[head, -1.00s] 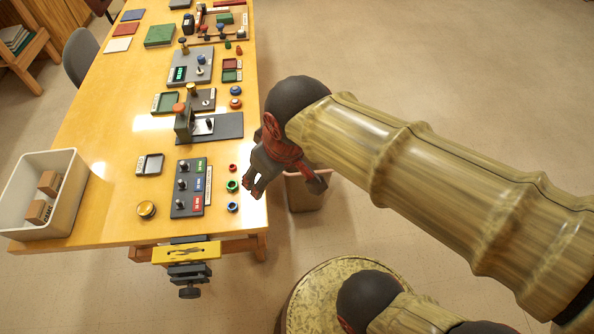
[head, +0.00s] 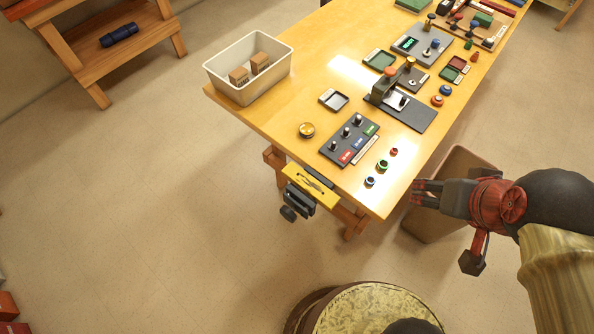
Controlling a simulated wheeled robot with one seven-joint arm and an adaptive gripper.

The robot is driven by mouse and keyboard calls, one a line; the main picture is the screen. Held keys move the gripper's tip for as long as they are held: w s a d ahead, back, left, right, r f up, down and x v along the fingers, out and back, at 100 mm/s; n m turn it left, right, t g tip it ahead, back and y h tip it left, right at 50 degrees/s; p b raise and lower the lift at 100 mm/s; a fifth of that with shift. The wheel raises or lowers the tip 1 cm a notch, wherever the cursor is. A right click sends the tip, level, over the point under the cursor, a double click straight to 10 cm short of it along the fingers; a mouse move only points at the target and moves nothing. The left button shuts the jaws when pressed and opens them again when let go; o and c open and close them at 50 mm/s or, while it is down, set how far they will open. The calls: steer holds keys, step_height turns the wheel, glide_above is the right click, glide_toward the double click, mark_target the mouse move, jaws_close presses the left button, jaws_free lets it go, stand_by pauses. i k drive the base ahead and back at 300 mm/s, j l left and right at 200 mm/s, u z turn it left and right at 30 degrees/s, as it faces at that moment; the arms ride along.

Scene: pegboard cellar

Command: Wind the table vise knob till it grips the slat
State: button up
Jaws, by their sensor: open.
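The table vise (head: 301,197) hangs at the near short edge of the wooden table, with dark jaws. Its dark round knob (head: 288,213) faces outward, away from the table. A yellow slat (head: 311,187) with a grey mark on top lies between the dark parts of the vise. Any gap between jaw and slat is too small to tell. My gripper (head: 416,193) is open and empty, right of the table's near corner and well apart from the vise. Its fingers point left.
The table (head: 262,117) carries a white bin (head: 225,83) with brown blocks, a panel of dark knobs (head: 350,140) and a brass button (head: 306,130). A waste bin (head: 430,226) stands behind my gripper. The floor left of the vise is clear.

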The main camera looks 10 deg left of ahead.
mark_target(288, 213)
steer(key=j+u, duration=0.15)
steer(key=u, duration=0.2)
steer(key=j+u, duration=0.15)
steer(key=u, duration=0.25)
steer(key=j+u, duration=0.15)
steer(key=u, duration=0.2)
